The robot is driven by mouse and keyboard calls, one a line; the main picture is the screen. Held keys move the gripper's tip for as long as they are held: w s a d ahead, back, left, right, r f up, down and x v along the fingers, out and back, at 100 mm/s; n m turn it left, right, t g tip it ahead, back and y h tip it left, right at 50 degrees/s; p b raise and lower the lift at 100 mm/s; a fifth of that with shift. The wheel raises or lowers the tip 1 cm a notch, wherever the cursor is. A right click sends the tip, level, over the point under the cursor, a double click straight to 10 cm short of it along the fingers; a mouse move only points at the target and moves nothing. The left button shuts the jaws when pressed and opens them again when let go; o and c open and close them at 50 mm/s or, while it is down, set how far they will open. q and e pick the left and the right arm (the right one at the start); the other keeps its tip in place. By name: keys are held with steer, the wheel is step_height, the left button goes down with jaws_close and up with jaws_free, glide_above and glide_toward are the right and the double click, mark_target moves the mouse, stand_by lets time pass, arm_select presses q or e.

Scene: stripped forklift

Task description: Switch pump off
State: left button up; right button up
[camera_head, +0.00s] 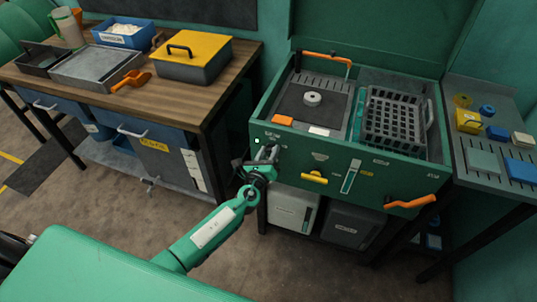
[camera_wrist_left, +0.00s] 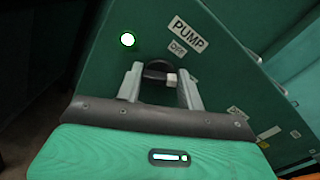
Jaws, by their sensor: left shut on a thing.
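The pump switch, a black rotary knob with a pale pointer block (camera_wrist_left: 171,79), is on the green front panel in the left wrist view. Labels reading PUMP (camera_wrist_left: 188,37) and apparently OFF (camera_wrist_left: 177,48) are beside it. A round lamp (camera_wrist_left: 128,40) glows whitish green to its left; it also shows in the head view (camera_head: 257,141). My left gripper (camera_head: 266,153) is at the left end of the machine's front panel, its fingers (camera_wrist_left: 160,76) closed around the knob and hiding its sides. The gripper hides the knob in the head view. My right gripper is not in view.
The green machine (camera_head: 385,172) has a yellow handle (camera_head: 314,177), a slider (camera_head: 350,176) and an orange handle (camera_head: 411,202) on its front. A black basket (camera_head: 393,118) sits in its top. A wooden bench (camera_head: 217,80) stands left, a side table (camera_head: 480,130) right.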

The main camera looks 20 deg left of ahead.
arm_select(q)
steer(key=shift+a+f+n+b, duration=0.1)
steer(key=shift+n+b, duration=1.8)
steer(key=shift+n, duration=1.3)
steer(key=shift+a+f+n+b, duration=0.1)
steer(key=shift+n+b, duration=1.75)
steer(key=shift+n, duration=1.35)
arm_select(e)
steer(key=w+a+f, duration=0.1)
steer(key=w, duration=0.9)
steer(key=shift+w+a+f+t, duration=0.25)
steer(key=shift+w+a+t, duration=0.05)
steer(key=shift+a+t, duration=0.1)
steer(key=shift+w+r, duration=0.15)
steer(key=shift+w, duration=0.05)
arm_select(q)
steer(key=o, duration=1)
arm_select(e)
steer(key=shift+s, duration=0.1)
